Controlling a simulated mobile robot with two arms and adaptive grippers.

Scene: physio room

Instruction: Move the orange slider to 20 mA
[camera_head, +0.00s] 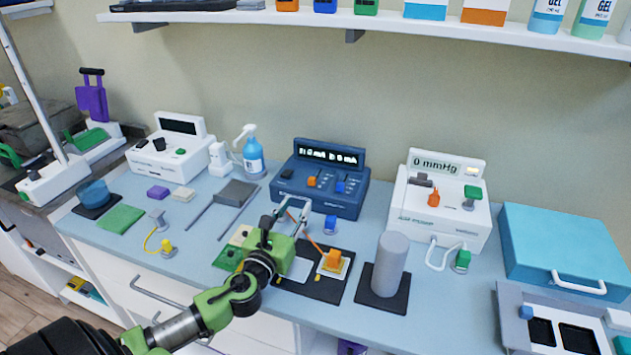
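The dark blue stimulator unit (354,207) stands at the back middle of the counter. Its orange slider (311,181) sits on the left part of the sloped panel, and a blue slider (340,187) is to its right. The lit display (328,155) shows two mA readings, too small to read surely. My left gripper (296,203) is just in front of the unit, below the orange slider and apart from it. Its two grey fingers are spread with nothing between them. My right gripper is not in view.
An orange pad piece (334,260) and a blue one (330,224) lie near the gripper. A grey cylinder (389,262) stands on a dark mat to the right. A white mmHg unit (452,227) is behind it. A grey block (237,192) lies to the left.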

